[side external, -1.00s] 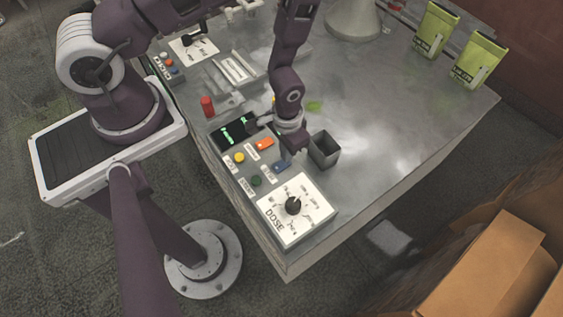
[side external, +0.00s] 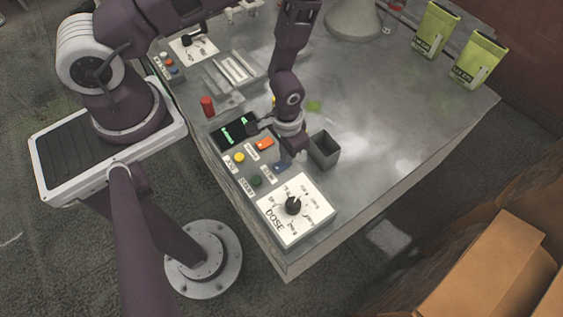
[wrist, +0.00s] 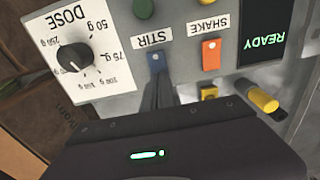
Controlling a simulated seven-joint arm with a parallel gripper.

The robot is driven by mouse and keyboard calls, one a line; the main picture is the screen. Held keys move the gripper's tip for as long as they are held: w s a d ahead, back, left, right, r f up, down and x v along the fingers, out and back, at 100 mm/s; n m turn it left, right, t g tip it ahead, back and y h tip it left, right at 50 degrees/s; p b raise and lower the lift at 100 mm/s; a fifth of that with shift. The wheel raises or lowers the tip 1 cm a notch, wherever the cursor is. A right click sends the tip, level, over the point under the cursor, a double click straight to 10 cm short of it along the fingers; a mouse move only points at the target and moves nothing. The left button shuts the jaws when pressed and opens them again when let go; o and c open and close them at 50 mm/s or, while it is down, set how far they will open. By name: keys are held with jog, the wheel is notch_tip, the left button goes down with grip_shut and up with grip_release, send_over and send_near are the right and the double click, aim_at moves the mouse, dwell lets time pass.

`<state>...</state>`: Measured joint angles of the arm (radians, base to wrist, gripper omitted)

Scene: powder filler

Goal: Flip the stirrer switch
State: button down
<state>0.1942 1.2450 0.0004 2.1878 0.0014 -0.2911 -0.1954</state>
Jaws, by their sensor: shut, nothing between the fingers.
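The stirrer switch is a small blue rocker (wrist: 155,63) beside the STIR label on the grey control panel. In the side view the blue switch (side external: 280,168) is partly hidden by my gripper (side external: 289,152). In the wrist view my gripper's fingers (wrist: 160,92) are shut and empty, and their tips are at the lower edge of the blue switch. I cannot tell whether they touch it. The switch's exact tilt is unclear.
Beside it are an orange SHAKE switch (wrist: 211,52), a DOSE dial (wrist: 74,57) and a display (wrist: 264,42) reading READY. A yellow-capped part (wrist: 264,100) and a grey open container (side external: 324,150) stand close by.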

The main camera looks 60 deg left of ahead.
jog(key=shift+f, duration=0.5)
jog(key=shift+r, duration=3.55)
notch_tip(320, 180, up, 22)
jog(key=w+a+r+t, duration=0.1)
jog(key=w+a+t, duration=0.1)
jog(key=w+t, duration=0.1)
jog(key=s+a+r+t, duration=0.2)
jog(key=s+a+r, duration=0.1)
jog(key=s+r, duration=1.1)
jog(key=shift+s+a+r+t, duration=0.2)
jog(key=shift+s+t, duration=0.1)
jog(key=shift+s, duration=0.35)
